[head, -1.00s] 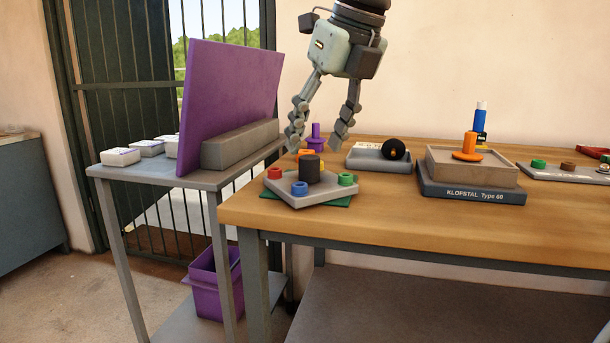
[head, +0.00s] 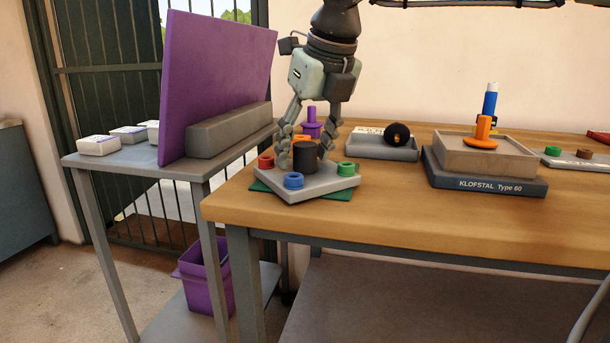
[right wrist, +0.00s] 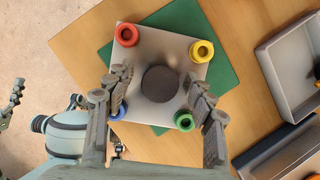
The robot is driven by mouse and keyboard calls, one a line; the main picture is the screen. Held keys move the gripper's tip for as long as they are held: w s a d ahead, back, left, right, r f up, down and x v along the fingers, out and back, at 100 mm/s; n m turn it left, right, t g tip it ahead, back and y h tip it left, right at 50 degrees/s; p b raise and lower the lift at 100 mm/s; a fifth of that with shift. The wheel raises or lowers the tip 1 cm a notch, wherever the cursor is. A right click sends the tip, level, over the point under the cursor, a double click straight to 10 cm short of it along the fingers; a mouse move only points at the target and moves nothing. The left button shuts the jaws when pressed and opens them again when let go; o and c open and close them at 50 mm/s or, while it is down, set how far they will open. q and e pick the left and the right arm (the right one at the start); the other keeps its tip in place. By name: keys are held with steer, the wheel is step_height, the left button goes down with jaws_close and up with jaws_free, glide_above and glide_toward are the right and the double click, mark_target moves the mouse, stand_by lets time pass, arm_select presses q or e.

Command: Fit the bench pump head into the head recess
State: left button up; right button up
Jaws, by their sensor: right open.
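A light grey square plate (head: 315,183) carries a dark upright cylinder (head: 305,158) at its middle and red, blue, green and orange-yellow rings at its corners. I take this plate with the cylinder to be the pump head, but cannot be sure. My right gripper (head: 307,160) is open, pointing down, its fingers on either side of the cylinder. The right wrist view shows gaps between the cylinder (right wrist: 160,84) and both fingers. Part of my left gripper (right wrist: 12,100) seems to show at that view's left edge; its opening is unclear. I cannot identify the head recess.
The plate lies on a green mat (head: 262,187) near the bench's left end. A grey tray (head: 375,152) with a black round part, a purple peg (head: 311,122) and the KLOFSTAL block (head: 490,184) stand nearby. A purple panel (head: 215,80) stands on the left side table.

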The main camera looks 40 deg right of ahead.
steer(key=shift+c, duration=0.3)
jaws_close()
steer(key=shift+w+r, duration=0.1)
steer(key=shift+r, duration=0.05)
stand_by(0.3)
